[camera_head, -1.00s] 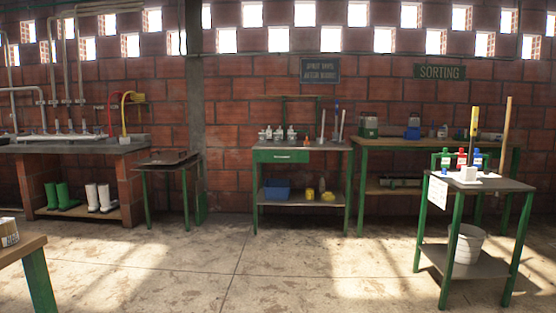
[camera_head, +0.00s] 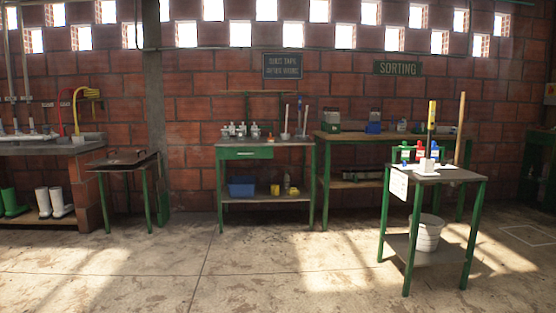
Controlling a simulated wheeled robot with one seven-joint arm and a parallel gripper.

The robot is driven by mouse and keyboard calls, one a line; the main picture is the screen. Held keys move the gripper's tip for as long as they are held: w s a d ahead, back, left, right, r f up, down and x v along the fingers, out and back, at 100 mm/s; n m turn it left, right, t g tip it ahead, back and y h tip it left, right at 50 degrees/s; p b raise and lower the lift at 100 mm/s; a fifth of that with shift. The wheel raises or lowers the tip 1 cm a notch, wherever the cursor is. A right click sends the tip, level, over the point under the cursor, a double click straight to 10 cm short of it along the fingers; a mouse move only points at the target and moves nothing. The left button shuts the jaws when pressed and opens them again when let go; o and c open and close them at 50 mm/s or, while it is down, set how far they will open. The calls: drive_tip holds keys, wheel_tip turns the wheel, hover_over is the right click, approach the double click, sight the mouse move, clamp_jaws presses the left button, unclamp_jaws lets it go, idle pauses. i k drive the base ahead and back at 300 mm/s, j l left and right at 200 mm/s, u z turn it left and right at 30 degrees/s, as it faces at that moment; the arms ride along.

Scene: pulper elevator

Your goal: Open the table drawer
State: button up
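A green-framed table (camera_head: 293,148) stands against the brick wall, a little left of centre in the head view. Its green drawer (camera_head: 245,153) sits under the left part of the top and looks shut. A small light handle or label (camera_head: 244,154) shows on the drawer front. Several small bottles (camera_head: 240,130) stand on the tabletop. A blue bin (camera_head: 241,187) and a yellow item (camera_head: 275,190) are on its lower shelf. My gripper is not in view.
A small table (camera_head: 450,175) with bottles on top and a bucket (camera_head: 427,233) below stands at the front right. A sorting bench (camera_head: 345,138) is behind it. A low stand (camera_head: 122,162) and a sink counter (camera_head: 45,149) are at left. The floor (camera_head: 200,265) before the drawer table is clear.

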sight(227, 152)
drive_tip(key=i+z, duration=0.15)
drive_tip(key=i, duration=3.55)
drive_tip(key=i+u, duration=0.15)
drive_tip(key=i, duration=0.45)
drive_tip(key=i+l+u, duration=0.1)
drive_tip(key=i, duration=0.45)
drive_tip(key=i+l+u, duration=0.15)
drive_tip(key=i, duration=0.45)
